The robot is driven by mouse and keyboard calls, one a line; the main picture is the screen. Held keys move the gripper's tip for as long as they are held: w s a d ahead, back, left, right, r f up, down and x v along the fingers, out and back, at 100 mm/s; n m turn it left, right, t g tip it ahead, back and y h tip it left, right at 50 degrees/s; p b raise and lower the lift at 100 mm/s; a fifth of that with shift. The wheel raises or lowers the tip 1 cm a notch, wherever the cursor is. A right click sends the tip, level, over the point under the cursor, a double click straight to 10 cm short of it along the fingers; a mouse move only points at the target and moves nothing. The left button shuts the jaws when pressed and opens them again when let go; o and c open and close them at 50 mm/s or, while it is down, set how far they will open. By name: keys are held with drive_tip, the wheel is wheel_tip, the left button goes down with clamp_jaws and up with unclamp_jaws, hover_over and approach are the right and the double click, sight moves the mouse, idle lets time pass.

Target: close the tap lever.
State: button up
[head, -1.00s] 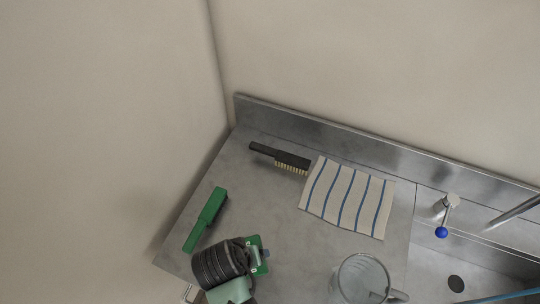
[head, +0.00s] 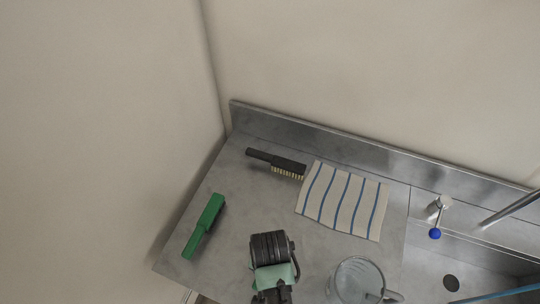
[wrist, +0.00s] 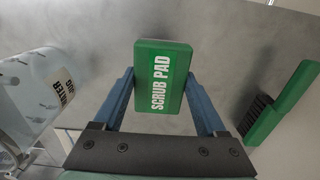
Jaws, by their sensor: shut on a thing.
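The tap lever is a thin metal rod with a blue ball knob (head: 435,234) at its end, on the metal tap body (head: 440,204) at the right in the head view. It hangs down over the sink edge. My gripper (wrist: 160,76) has its blue fingers on both sides of a green block marked SCRUB PAD (wrist: 162,80) and is shut on it. In the head view my dark wrist hides the pad and fingers. My arm is at the front of the counter, well left of the tap lever. The wrist view does not show the tap.
The clear water jug (head: 357,282) stands between my arm and the sink (head: 425,268); it also shows in the wrist view (wrist: 38,85). A striped cloth (head: 342,200), a black brush (head: 278,163) and a green brush (head: 204,226) lie on the counter (head: 232,180). A spout (head: 512,208) is right of the tap.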

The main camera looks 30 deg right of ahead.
drive_tip(key=shift+f+p, duration=0.45)
drive_tip(key=shift+f, duration=1.85)
drive_tip(key=shift+f, duration=0.15)
drive_tip(key=o, duration=1.1)
drive_tip(key=shift+o, duration=0.2)
drive_tip(key=shift+f+b, duration=0.15)
drive_tip(key=shift+b, duration=0.25)
drive_tip(key=r, duration=0.4)
drive_tip(key=r+b, duration=0.1)
drive_tip(key=r, duration=0.8)
drive_tip(key=shift+w+a+r, duration=0.1)
drive_tip(key=shift+a, duration=0.3)
